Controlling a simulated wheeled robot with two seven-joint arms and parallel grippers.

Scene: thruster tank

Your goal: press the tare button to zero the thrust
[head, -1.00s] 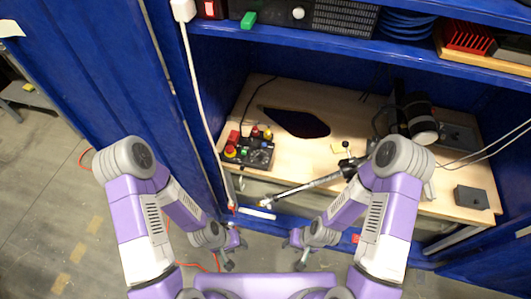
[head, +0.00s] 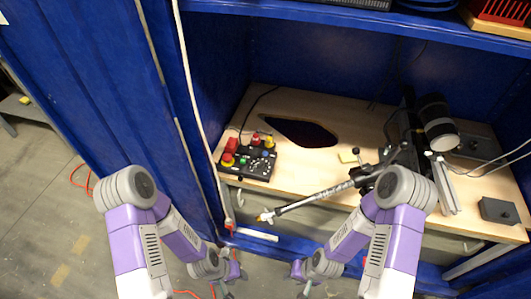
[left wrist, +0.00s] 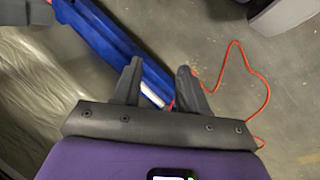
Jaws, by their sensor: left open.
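A black control box (head: 247,162) sits at the left front of the wooden bench. It carries a red-and-yellow stop button (head: 227,159), a green button (head: 243,161) and other small knobs and buttons. I cannot tell which is the tare button. My left gripper (head: 232,272) is low in front of the bench, below and apart from the box. In the left wrist view its two fingers (left wrist: 158,82) are spread over the floor with nothing held. My right gripper (head: 302,270) hangs low in front of the bench, too small to read.
A metal rod (head: 310,198) reaches over the bench's front edge, right of the box. A blue cabinet wall (head: 90,95) and a white cable (head: 190,90) stand left of it. A shelf (head: 370,22) hangs above. A dark bench opening (head: 300,131) lies behind the box.

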